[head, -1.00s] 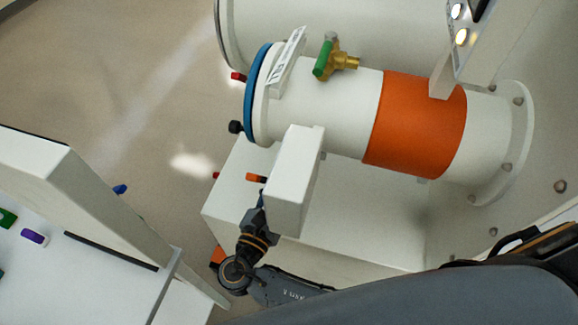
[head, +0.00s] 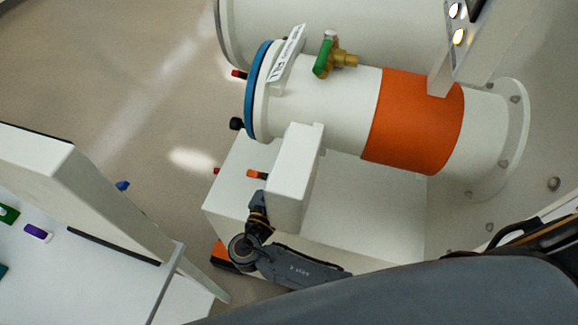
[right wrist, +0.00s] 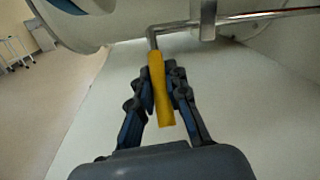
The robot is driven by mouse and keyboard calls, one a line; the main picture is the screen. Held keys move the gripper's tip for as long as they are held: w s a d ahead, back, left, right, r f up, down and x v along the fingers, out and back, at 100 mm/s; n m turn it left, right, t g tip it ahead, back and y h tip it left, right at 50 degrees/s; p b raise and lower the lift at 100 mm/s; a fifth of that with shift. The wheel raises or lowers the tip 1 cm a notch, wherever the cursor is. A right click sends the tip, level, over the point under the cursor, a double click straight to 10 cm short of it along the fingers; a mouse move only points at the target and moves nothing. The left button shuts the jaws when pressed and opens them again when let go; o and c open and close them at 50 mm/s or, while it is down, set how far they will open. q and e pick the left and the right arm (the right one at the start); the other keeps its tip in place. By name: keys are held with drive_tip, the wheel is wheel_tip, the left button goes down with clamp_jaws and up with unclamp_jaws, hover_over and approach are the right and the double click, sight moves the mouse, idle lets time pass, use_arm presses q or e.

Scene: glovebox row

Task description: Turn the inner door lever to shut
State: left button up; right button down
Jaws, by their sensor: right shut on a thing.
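In the right wrist view my right gripper (right wrist: 162,88) is shut on the yellow grip of a lever (right wrist: 164,105), with a finger on each side. The grip hangs roughly downward from a bent metal crank (right wrist: 152,40), which joins a metal rod (right wrist: 255,17) running across under a white cylinder. In the head view a white box (head: 293,180) hides my right gripper and the lever; only part of that arm shows below it. My left gripper is in neither current view. The inner door itself cannot be made out.
A white tube with an orange band (head: 413,122) and a blue-rimmed end (head: 257,92) stands above the box. A green-handled brass valve (head: 336,60) sits on top. A white bench (head: 90,270) is at left, with open floor (head: 140,110) beyond it.

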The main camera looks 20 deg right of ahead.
drive_tip(key=shift+w+f+b, duration=0.1)
drive_tip(key=shift+f+b, duration=0.2)
drive_tip(key=shift+b, duration=0.1)
drive_tip(key=t+h+b, duration=0.1)
drive_tip(key=b, duration=0.1)
drive_tip(key=w+d+f+t+h+b, duration=0.1)
drive_tip(key=b, duration=0.1)
drive_tip(key=shift+m+t+h, duration=0.3)
drive_tip(key=shift+h, duration=0.1)
drive_tip(key=c, duration=1.3)
unclamp_jaws()
drive_tip(key=shift+w, duration=0.1)
